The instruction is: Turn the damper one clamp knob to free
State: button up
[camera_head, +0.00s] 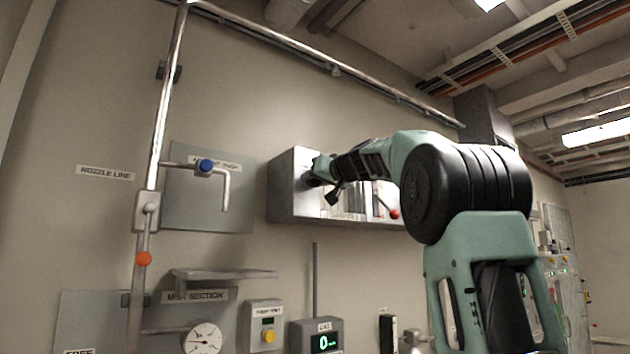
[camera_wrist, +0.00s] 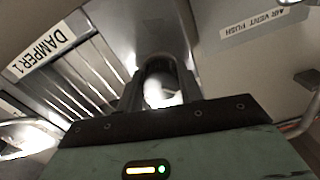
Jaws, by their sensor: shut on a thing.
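The damper unit is a grey metal box (camera_head: 284,188) on the wall, with louvre slats (camera_wrist: 85,75) and a "DAMPER 1" label (camera_wrist: 45,50) in the wrist view. My gripper (camera_head: 313,174) is at the left part of its front. In the wrist view my gripper (camera_wrist: 163,88) has its dark fingers close around a small pale, bright part, which I take to be the clamp knob (camera_wrist: 160,94). Most of the knob is hidden by the fingers, and its turn position cannot be read. In the head view my gripper covers it.
A lever with a red ball (camera_head: 394,213) is right of my gripper, below my forearm. A blue-knobbed tap (camera_head: 206,165) on a plate and a vertical pipe (camera_head: 161,110) stand to the left. A shelf (camera_head: 225,274), gauge (camera_head: 203,338) and display box (camera_head: 317,337) are below.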

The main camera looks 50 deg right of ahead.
jog(key=m, duration=0.4)
jog(key=shift+m+b, duration=0.3)
jog(key=shift+b, duration=0.05)
jog(key=m, duration=0.4)
jog(key=shift+m, duration=0.3)
jog(key=m+p, duration=0.1)
jog(key=m, duration=0.4)
jog(key=shift+m+p, duration=0.65)
jog(key=shift+m, duration=1.25)
jog(key=o, duration=1)
jog(key=shift+s, duration=0.1)
